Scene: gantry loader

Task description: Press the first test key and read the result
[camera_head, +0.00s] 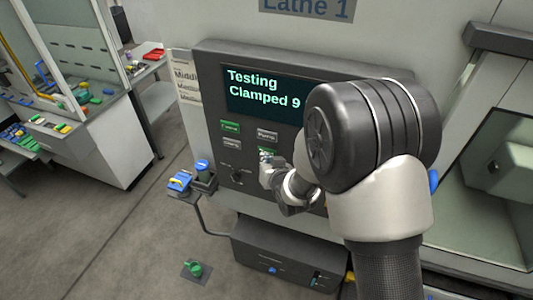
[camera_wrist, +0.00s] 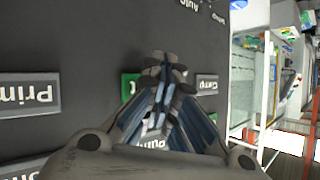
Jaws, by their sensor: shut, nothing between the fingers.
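The control panel (camera_head: 212,88) of the lathe carries a dark screen (camera_head: 262,92) reading "Testing" and "Clamped 9"; my arm covers the panel to its right. Below it are a green key (camera_head: 229,127) at upper left, a grey key (camera_head: 267,135) at upper right and another grey key (camera_head: 232,144) under the green one. My gripper (camera_head: 267,167) is shut and empty, its tips at the panel just below the upper right key. In the wrist view the closed fingers (camera_wrist: 164,68) overlap a green key (camera_wrist: 129,86). I cannot tell whether they touch it.
A grey key reading "Prim" (camera_wrist: 28,95) shows in the wrist view. A dark knob (camera_head: 238,177) sits low on the panel. A bracket with blue parts (camera_head: 181,180) sticks out at its left. A cluttered workbench (camera_head: 75,130) stands at left.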

